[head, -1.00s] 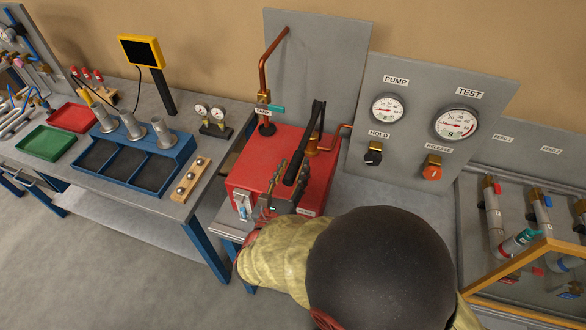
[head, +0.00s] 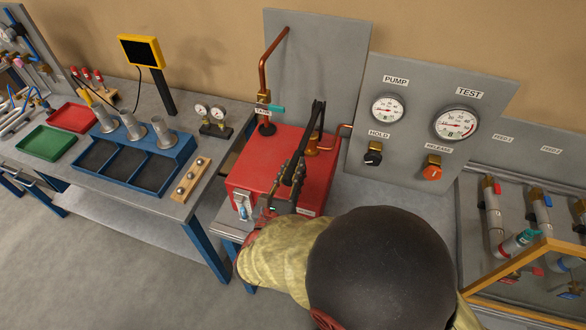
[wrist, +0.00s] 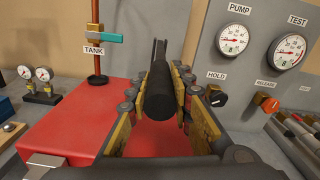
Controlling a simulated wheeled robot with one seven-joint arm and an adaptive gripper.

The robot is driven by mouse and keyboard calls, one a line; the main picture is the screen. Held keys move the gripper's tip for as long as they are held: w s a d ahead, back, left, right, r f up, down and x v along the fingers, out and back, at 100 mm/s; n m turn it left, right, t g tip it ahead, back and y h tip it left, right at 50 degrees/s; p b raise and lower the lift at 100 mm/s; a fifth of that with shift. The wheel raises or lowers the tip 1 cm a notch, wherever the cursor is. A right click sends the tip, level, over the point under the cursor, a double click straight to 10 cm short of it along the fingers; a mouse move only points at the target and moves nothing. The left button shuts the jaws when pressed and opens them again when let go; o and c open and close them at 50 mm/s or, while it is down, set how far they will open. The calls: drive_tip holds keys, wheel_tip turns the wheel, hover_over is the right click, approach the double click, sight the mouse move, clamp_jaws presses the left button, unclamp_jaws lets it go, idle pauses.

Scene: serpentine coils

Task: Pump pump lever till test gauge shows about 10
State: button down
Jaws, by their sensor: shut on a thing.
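The black pump lever (head: 309,140) rises from the red pump tank (head: 240,165). My gripper (head: 288,178) is shut on the lever's grip; in the wrist view the dark grip (wrist: 159,92) lies between my gripper's yellow-brown fingers (wrist: 160,90). The test gauge (head: 456,124) is on the grey panel at the right, and it also shows in the wrist view (wrist: 288,51). Its needle is too small to read surely. The pump gauge (head: 387,109) is to its left. My arm hides the tank's front right part.
The black HOLD knob (head: 373,154) and orange RELEASE knob (head: 432,168) sit below the gauges. A blue tray (head: 142,175) is on the left bench.

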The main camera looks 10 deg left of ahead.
drive_tip(key=shift+r, duration=0.1)
drive_tip(key=shift+g, duration=0.8)
drive_tip(key=r+p, duration=0.4)
drive_tip(key=p, duration=0.2)
drive_tip(key=shift+w+r, duration=0.15)
drive_tip(key=shift+w, duration=0.05)
drive_tip(key=c, duration=1.7)
unclamp_jaws()
drive_tip(key=shift+a, duration=0.1)
drive_tip(key=shift+o, duration=0.6)
drive_tip(key=shift+s, duration=0.5)
drive_tip(key=s+r, duration=0.1)
drive_tip(key=s, duration=1)
drive_tip(key=shift+a+r, duration=0.25)
drive_tip(key=shift+a, duration=0.1)
